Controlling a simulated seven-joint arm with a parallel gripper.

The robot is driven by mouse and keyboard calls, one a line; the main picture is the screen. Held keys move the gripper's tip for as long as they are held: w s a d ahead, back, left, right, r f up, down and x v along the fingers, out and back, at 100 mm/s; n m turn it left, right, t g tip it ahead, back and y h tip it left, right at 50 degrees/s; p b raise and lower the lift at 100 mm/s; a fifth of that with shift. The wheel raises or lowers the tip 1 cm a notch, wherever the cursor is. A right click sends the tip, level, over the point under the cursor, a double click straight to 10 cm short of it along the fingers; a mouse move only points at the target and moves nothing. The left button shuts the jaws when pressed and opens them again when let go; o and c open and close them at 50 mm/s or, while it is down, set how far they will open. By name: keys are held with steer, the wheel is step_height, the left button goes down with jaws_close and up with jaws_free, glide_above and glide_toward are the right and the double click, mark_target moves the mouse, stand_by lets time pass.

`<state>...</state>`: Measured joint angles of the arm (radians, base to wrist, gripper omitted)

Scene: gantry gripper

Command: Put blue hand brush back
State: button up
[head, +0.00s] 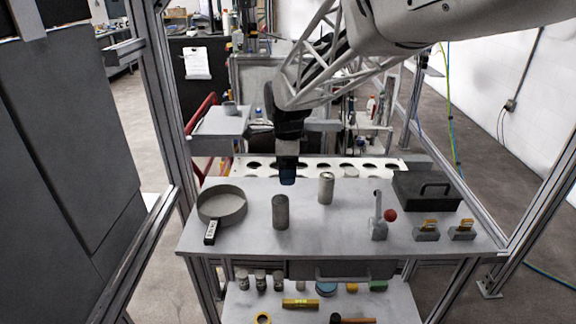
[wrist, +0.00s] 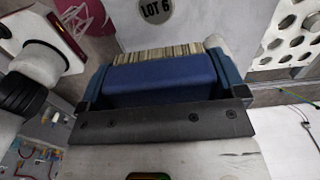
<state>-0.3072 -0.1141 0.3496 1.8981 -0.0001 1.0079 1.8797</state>
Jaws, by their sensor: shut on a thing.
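The blue hand brush (wrist: 160,80) fills the space between the dark blue fingers of my gripper (wrist: 163,72) in the wrist view. Its pale bristles (wrist: 160,53) show along the far side. In the head view my gripper (head: 288,180) points down above the back part of the grey table (head: 340,240), left of the upright light can. A small dark blue patch shows at its tip; I cannot tell brush from fingers there. The brush appears held clear of the tabletop.
A round pan (head: 221,204), a dark grey cylinder (head: 280,212), a light can (head: 326,188), a red-knobbed lever (head: 380,220) and a black box (head: 425,190) stand on the table. A white panel with holes (head: 330,166) runs behind it. A lower shelf (head: 390,305) holds several small items.

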steer(key=s+d+f, duration=0.6)
steer(key=s+d, duration=0.3)
steer(key=s+d+f, duration=0.7)
steer(key=s+d, duration=0.2)
steer(key=s, duration=0.1)
glide_above(348, 233)
steer(key=shift+f, duration=0.8)
stand_by(0.4)
steer(key=shift+f, duration=1.75)
steer(key=shift+f, duration=0.1)
